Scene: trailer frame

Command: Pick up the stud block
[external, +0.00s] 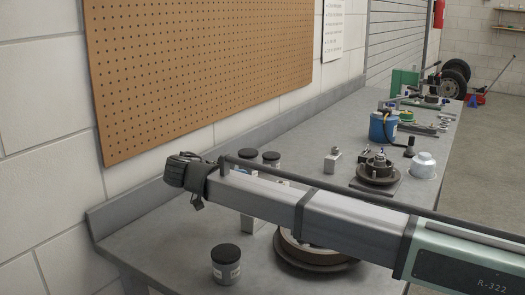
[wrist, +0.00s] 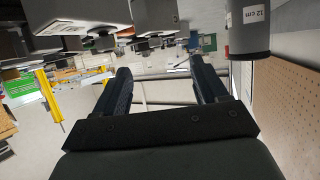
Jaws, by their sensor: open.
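My gripper (wrist: 158,78) is open in the wrist view, with two dark fingers apart and nothing between them. In the external view, a dark assembly shows at the left end of my arm, but I cannot make out the fingers there. A small light-grey metal block with a knob on top (external: 333,161) stands upright on the bench beyond my arm; it may be the stud block, but I cannot be sure. In the wrist view, grey blocky shapes hang upside down beyond the fingertips, one of them at top centre (wrist: 155,14); I cannot tell which is the stud block.
The grey bench (external: 150,240) runs along the wall below a pegboard (external: 205,70). A dark-lidded jar (external: 226,264) stands in front; other jars stand behind my arm. A round hub (external: 377,168), white canister (external: 423,166) and blue container (external: 382,128) stand farther right.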

